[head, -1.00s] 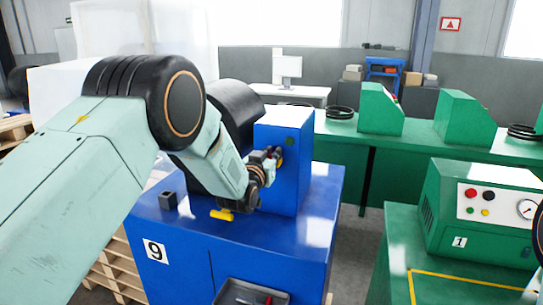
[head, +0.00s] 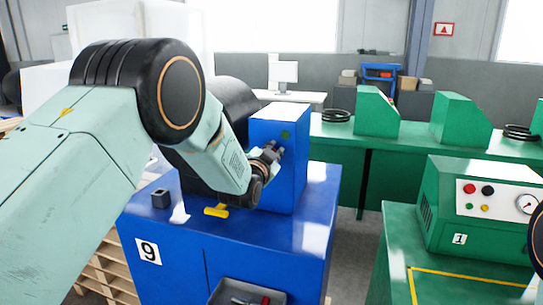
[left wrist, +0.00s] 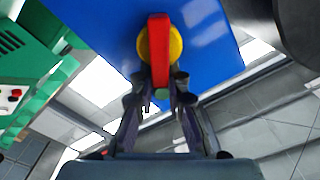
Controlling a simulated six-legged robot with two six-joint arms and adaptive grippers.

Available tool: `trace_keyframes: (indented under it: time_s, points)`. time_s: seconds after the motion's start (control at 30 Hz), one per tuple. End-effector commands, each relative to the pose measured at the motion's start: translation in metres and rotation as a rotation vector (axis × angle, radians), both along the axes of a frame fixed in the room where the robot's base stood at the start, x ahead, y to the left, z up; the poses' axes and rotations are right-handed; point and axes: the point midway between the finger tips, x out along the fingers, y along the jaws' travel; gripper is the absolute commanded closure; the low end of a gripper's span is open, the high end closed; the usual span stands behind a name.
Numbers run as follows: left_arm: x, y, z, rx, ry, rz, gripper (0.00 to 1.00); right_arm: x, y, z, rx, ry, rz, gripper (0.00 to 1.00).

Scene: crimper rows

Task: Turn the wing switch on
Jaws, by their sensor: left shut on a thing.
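The wing switch is a red bar handle (left wrist: 159,42) on a round yellow base (left wrist: 175,45), set in a blue panel in the left wrist view. The bar stands roughly upright in that picture. My left gripper (left wrist: 164,84) has its fingertips on either side of the bar's lower end and is shut on it. In the head view my left gripper (head: 271,152) is at the face of the blue box (head: 290,183) on machine 9, and it hides the switch there. My right gripper is not in view.
The blue machine's top (head: 318,205) carries a small dark block (head: 161,199) and a yellow piece (head: 216,211). A grey tray (head: 245,291) sits low at its front. A green machine (head: 478,215) labelled 1 stands to the right, across a gap. Green benches run behind.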

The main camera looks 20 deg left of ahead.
Motion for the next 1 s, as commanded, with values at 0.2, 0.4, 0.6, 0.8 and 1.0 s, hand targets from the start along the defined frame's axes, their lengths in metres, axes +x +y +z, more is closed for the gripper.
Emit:
trace_keyframes:
  time_s: [0.2, 0.4, 0.6, 0.8, 1.0]
  points:
    - [-0.003, -0.002, -0.017, 0.204, 0.017, 0.004, 1.00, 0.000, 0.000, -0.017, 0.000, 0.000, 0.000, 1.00]
    - [-0.003, -0.004, -0.022, 0.392, 0.012, 0.006, 1.00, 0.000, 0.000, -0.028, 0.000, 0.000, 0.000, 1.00]
    - [-0.003, -0.006, -0.025, 0.575, 0.005, 0.007, 1.00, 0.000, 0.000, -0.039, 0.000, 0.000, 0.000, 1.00]
    - [-0.003, -0.006, -0.029, 0.731, 0.000, 0.007, 1.00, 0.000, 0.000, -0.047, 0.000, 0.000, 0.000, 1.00]
    - [-0.002, -0.006, -0.031, 0.848, -0.004, 0.007, 1.00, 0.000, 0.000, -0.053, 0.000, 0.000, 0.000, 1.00]
